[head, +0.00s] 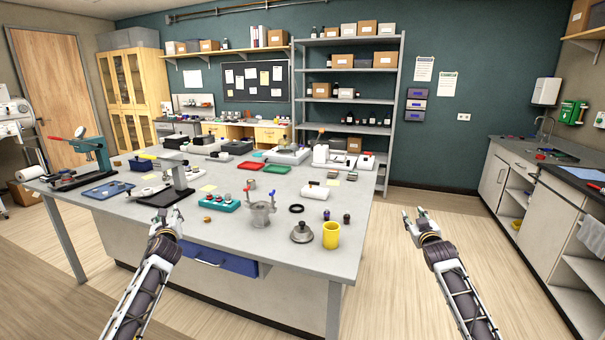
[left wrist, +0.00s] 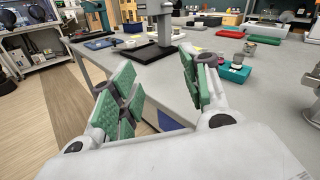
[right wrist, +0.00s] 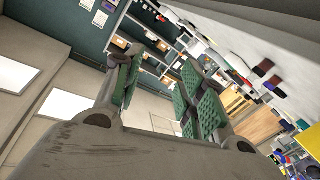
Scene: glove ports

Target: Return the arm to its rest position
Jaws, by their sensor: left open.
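My left gripper (head: 168,222) is at the front edge of the grey workbench (head: 225,235), near its left-front part. In the left wrist view its green-padded fingers (left wrist: 155,95) stand apart with nothing between them. My right gripper (head: 420,222) is in the open air to the right of the bench, above the wooden floor. In the right wrist view its green-padded fingers (right wrist: 158,98) are also apart and empty. Both forearms reach forward from the bottom of the head view.
On the bench near my left gripper are a press stand (head: 172,175) and a teal block with knobs (head: 219,203). A yellow mug (head: 331,235) and a grey metal lid (head: 302,232) stand by the right-front edge. A blue drawer (head: 215,260) sits under the front edge. Floor right of the bench is clear.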

